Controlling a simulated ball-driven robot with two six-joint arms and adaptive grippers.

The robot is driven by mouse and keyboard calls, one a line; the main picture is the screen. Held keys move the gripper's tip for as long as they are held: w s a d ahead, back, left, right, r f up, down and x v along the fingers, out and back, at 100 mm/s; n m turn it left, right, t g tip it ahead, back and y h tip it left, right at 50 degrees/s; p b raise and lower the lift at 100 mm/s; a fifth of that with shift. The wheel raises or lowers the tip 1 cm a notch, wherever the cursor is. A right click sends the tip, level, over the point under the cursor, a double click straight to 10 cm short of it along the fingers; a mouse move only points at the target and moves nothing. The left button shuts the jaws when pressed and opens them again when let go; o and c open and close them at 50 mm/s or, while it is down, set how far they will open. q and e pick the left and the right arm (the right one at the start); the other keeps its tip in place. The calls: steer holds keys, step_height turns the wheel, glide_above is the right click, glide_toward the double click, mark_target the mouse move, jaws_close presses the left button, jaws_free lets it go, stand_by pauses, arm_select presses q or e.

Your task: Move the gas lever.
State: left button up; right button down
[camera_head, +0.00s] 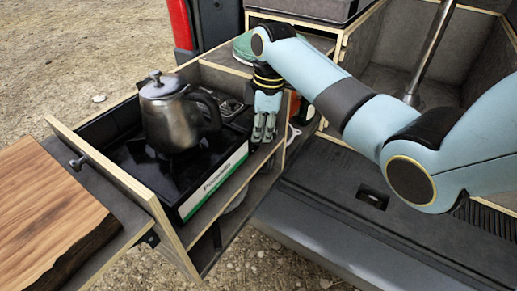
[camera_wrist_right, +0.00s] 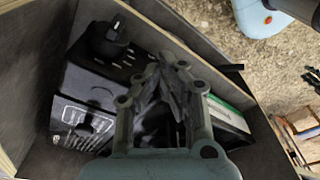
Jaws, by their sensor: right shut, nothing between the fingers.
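A black portable gas stove (camera_head: 120,152) with a white and green label strip sits in a pulled-out wooden drawer. A dark metal kettle (camera_head: 172,115) stands on it. My right gripper (camera_head: 263,138) points down at the stove's right end, its fingers closed and empty. In the wrist view the gripper (camera_wrist_right: 165,75) is over the stove (camera_wrist_right: 90,80), beside a dark panel with white print (camera_wrist_right: 75,125). A round black knob-like part (camera_wrist_right: 108,40) shows at the upper left. I cannot clearly make out the gas lever; the fingers cover part of this area. My left gripper is out of view.
A wooden board (camera_head: 45,215) lies at the left, beside the drawer's front panel (camera_head: 130,180). The drawer's wooden side wall stands close to my right gripper. The van's grey sill (camera_head: 370,240) is at the right, with gravel ground (camera_head: 75,50) beyond the drawer.

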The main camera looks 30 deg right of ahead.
steer(key=shift+f, duration=0.15)
step_height(320, 180, down, 2)
steer(key=shift+b, duration=0.4)
steer(key=s+d+r+p, duration=0.2)
steer(key=d+r+p, duration=0.1)
steer(key=r, duration=1)
steer(key=shift+d, duration=0.35)
steer(key=shift+r, duration=0.1)
stand_by(0.3)
